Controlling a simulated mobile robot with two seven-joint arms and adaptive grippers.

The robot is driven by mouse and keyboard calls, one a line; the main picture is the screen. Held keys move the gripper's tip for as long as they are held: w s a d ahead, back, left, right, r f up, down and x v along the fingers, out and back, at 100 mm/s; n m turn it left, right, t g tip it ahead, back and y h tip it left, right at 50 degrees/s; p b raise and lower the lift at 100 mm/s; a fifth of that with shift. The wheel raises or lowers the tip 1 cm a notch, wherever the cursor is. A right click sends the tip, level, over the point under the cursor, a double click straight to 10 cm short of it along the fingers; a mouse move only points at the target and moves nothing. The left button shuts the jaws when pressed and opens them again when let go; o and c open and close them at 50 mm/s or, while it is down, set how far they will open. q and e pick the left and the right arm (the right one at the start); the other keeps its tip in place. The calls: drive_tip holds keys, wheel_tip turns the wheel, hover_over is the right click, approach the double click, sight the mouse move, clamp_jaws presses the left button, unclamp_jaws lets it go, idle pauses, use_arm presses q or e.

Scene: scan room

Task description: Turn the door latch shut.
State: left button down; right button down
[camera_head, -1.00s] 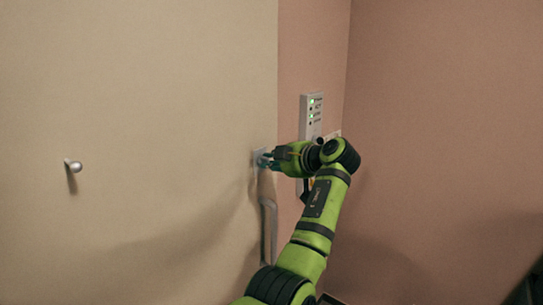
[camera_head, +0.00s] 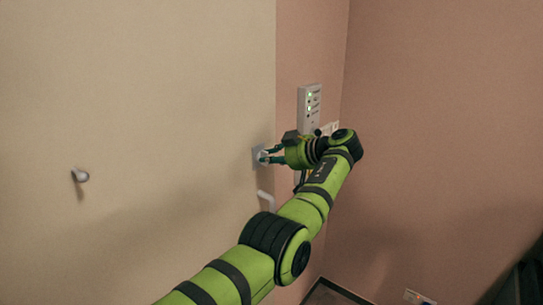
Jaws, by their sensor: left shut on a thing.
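The door (camera_head: 150,120) is a wide cream panel filling the left of the view. The door latch (camera_head: 261,156) is a small pale fitting on a plate near the door's right edge. My left gripper (camera_head: 267,156) is at the latch, its dark teal fingers shut on it. The fingers partly hide the latch, so its exact angle cannot be told. My green left arm comes up from the bottom and covers the area right of and below the latch. My right gripper is not in view.
A pale door handle (camera_head: 266,201) lies just below the latch, partly behind my arm. A round knob (camera_head: 80,175) sticks out from the door at left. A panel with green lights (camera_head: 309,108) is on the pink wall (camera_head: 430,120).

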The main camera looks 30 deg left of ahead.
use_arm(q)
drive_tip(key=c, duration=1.2)
unclamp_jaws()
drive_tip(key=v, duration=1.1)
drive_tip(key=shift+d+r, duration=0.25)
drive_tip(key=shift+d, duration=0.1)
drive_tip(key=shift+s, duration=0.1)
